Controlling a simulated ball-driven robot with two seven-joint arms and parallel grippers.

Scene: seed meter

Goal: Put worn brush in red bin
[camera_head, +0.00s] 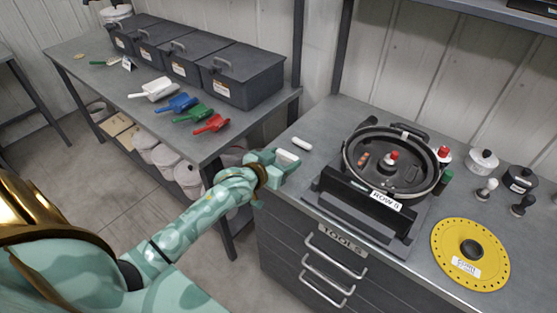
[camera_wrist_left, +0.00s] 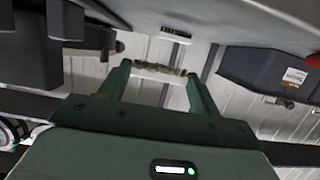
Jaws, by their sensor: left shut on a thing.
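My left gripper (camera_head: 287,161) is at the left edge of the seed meter bench, in front of a small white piece. It is shut on a pale, narrow thing, which looks like the worn brush (camera_head: 287,157). In the left wrist view the brush (camera_wrist_left: 160,70) spans the gap between the fingers of my left gripper (camera_wrist_left: 160,84), with a ragged brownish edge. I see no red bin in either view. My right gripper is out of view.
The white piece (camera_head: 302,144) lies on the bench. The black seed meter (camera_head: 345,190) and yellow disc (camera_head: 470,254) are to the right. The left table holds grey lidded bins (camera_head: 242,80) and white, blue, green and red scoops (camera_head: 212,124). A gap separates the tables.

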